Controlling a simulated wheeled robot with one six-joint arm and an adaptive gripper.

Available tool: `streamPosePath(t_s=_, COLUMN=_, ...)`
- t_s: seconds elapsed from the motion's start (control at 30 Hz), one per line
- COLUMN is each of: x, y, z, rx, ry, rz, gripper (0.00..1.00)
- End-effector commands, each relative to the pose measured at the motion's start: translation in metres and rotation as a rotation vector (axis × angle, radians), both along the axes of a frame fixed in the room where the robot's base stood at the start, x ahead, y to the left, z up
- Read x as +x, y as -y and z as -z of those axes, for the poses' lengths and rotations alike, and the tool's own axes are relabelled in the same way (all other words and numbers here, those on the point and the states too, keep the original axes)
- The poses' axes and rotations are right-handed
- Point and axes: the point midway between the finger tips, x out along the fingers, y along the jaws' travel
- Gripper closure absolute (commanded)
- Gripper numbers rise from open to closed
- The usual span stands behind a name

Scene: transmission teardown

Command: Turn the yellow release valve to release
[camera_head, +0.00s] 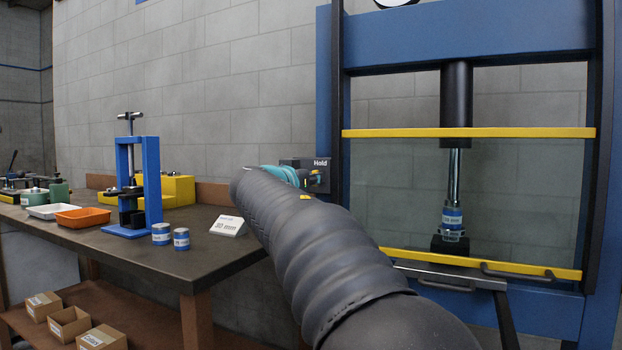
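The blue press (465,40) stands at the right, with a dark control block marked "Hold" (319,163) on its left post. A small yellow part (318,183) shows in front of this block; it may be the release valve, but it is too small to be sure. My arm reaches from the bottom right up to the block. My gripper (308,179) is at the block, mostly hidden behind my own arm. I cannot see whether its fingers touch the valve or how they are set.
The press's guard has yellow bars (468,132) and a lower handle (515,272). Behind it, a ram and rod stand over a blue-labelled cylinder (453,220). At left, a dark bench (100,245) holds a blue small press (152,185), trays (82,217), cans (161,235) and a sign (228,226).

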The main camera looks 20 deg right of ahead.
Motion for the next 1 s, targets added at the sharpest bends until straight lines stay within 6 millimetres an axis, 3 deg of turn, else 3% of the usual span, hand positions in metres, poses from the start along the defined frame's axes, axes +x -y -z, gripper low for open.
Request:
streamPosePath(t_s=0.07, x=-0.0001, y=-0.0001, z=0.0000, rx=0.000, ry=0.000, rz=0.000, gripper=1.00)
streamPosePath(t_s=0.57, x=0.0006, y=-0.0007, z=0.0012, rx=-0.043, ry=-0.055, rz=0.000, gripper=1.00)
streamPosePath(t_s=1.0, x=0.0035, y=-0.0031, z=0.0020, rx=-0.265, ry=-0.338, rz=-0.001, gripper=1.00)
